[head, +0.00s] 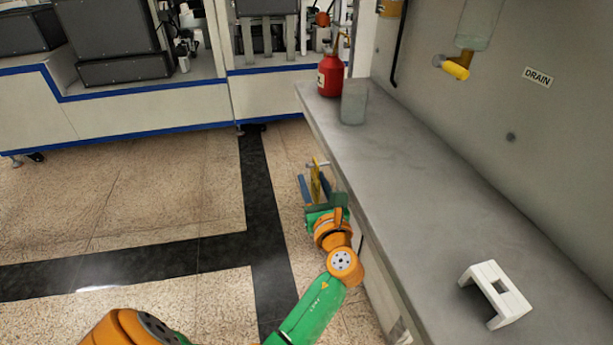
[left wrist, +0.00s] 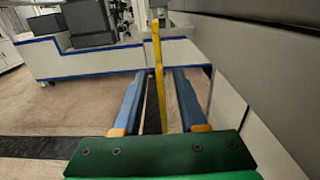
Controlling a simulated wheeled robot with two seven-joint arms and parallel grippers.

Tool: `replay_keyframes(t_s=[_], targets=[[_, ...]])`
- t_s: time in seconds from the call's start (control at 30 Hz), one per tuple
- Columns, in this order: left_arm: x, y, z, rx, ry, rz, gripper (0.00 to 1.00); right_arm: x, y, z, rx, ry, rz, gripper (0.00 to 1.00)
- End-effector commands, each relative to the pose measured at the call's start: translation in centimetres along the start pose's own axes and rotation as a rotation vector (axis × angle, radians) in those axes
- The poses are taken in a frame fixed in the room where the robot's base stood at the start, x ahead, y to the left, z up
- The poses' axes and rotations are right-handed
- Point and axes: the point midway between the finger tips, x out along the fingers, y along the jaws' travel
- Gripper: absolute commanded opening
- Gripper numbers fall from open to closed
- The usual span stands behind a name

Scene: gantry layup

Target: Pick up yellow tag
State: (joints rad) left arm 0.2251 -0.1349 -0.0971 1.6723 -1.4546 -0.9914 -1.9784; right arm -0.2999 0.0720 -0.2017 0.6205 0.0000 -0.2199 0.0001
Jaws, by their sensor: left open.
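The yellow tag (head: 316,180) is a thin upright strip beside the front side of the grey bench, below the bench top. In the left wrist view the yellow tag (left wrist: 158,70) stands edge-on between the two blue fingers, with a visible gap on each side. My left gripper (head: 315,188) is open around the tag, with its fingers pointing away from me. Its fingers also show in the left wrist view (left wrist: 158,98). The tag's lower end is partly hidden by the gripper in the head view. My right gripper is in neither view.
The grey bench (head: 440,210) runs close along the right of my left arm. On it stand a red bottle (head: 331,76), a grey container (head: 354,102) and a white bracket (head: 494,294). The floor to the left is open. White cabinets (head: 110,110) with blue edging stand behind.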

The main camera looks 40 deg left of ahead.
Motion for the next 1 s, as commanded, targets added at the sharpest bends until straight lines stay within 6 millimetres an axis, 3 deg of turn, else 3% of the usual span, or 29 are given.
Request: replay_keyframes(t_s=[0.17,0.3,0.7,0.87,1.0], targets=[[0.0,0.0,0.0,0.000,0.000,0.000,0.39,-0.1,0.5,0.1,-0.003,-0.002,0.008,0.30],[0.0,0.0,0.0,0.000,0.000,-0.001,0.01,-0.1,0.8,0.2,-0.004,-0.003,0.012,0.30],[0.0,0.0,0.0,0.000,0.002,0.000,0.00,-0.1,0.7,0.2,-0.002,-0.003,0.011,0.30],[0.0,0.0,1.6,-0.002,0.000,0.000,0.00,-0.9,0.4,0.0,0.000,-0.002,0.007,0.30],[0.0,2.5,1.7,0.002,0.001,0.002,0.00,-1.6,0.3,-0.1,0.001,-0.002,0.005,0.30]])
